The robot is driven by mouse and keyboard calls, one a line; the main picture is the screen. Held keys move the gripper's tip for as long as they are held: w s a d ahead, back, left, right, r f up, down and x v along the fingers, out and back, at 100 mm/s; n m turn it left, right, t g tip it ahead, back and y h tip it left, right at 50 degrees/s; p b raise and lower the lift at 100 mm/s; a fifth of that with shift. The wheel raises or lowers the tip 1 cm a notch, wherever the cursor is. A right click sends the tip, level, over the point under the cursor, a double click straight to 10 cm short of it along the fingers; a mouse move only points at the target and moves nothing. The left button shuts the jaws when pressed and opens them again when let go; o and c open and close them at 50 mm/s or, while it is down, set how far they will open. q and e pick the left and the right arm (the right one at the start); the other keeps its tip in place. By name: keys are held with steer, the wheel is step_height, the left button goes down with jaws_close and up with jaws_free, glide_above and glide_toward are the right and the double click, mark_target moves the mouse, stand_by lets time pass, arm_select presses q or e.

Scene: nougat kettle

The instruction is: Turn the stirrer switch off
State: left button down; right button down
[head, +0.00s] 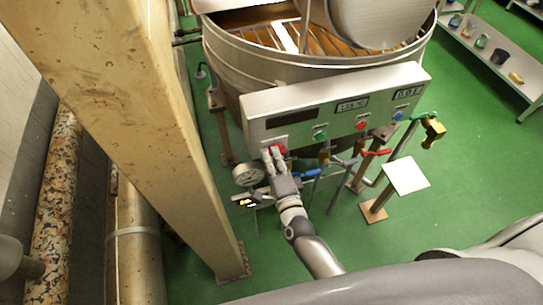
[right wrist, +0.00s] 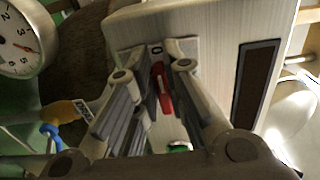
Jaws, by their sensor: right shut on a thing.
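The red stirrer switch (head: 279,149) sits at the left end of the grey control panel (head: 390,88) on the front of the kettle. My right gripper (head: 271,153) is at the switch and shut on it. In the right wrist view the red switch handle (right wrist: 164,90) shows between the two fingers of the gripper (right wrist: 154,78). A "0" mark (right wrist: 156,49) shows on the plate by one end of the handle. The fingers hide part of the switch plate. My left gripper is not in view.
The kettle (head: 225,55) stands behind the panel. Green (head: 320,134), red (head: 361,125) and blue (head: 398,116) buttons line the panel. A pressure gauge (head: 247,175) and colored valve handles sit below it. A thick beige column (head: 150,110) stands at left.

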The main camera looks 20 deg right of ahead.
stand_by(0.4)
steer(key=c, duration=1.5)
jaws_free()
steer(key=s, duration=1.2)
steer(key=shift+d, duration=0.15)
